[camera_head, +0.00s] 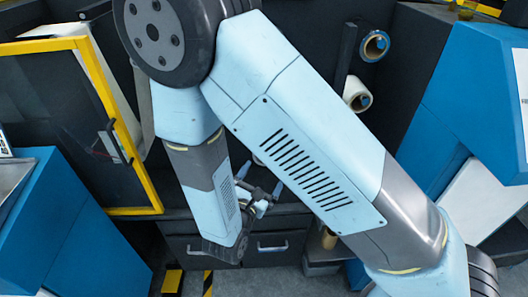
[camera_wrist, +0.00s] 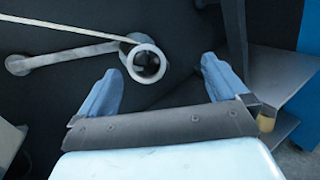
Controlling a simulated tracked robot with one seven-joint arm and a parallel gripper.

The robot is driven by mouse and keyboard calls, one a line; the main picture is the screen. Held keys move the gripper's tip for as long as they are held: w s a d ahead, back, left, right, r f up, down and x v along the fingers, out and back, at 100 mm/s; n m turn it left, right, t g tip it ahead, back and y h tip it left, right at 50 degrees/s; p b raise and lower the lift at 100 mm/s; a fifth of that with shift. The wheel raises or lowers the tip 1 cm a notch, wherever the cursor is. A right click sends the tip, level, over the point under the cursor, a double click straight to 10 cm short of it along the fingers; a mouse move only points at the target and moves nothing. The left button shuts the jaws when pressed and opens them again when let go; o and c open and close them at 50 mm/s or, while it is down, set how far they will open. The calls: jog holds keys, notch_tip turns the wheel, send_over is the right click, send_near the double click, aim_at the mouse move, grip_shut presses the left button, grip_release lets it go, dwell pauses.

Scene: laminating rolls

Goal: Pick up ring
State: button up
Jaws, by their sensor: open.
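A pale grey ring (camera_wrist: 133,58) shows in the wrist view at upper middle, at the end of a grey arm-like bar on a dark panel. Its centre is dark, and what it sits on is unclear. My gripper (camera_wrist: 162,64) is open, with its two blue fingers spread below and on either side of the ring. No contact with the ring is visible, and the depth gap is unclear. In the head view my gripper (camera_head: 260,180) hangs in front of dark cabinets, partly behind my arm. I cannot make out the ring there.
Two rolls (camera_head: 375,45) stick out from the dark machine at upper right. A yellow-framed door (camera_head: 137,165) stands at left. Drawers (camera_head: 272,243) lie below my gripper. A pale strip (camera_wrist: 60,26) runs towards the ring. A shelf (camera_wrist: 285,75) stands at right in the wrist view.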

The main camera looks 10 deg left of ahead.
jog(key=w+f+y, duration=0.1)
jog(key=w, duration=0.3)
jog(key=w+a+n+y, duration=0.1)
jog(key=w, duration=0.3)
jog(key=w+f+n, duration=0.1)
jog(key=w, duration=0.3)
jog(key=shift+a+f+t+y, duration=0.25)
jog(key=shift+f+t+y, duration=0.05)
jog(key=shift+y, duration=0.1)
jog(key=c, duration=1.1)
jog(key=shift+r, duration=0.5)
jog(key=s+a, duration=0.1)
jog(key=s, duration=1.7)
jog(key=shift+a+r, duration=0.15)
jog(key=shift+r, duration=0.1)
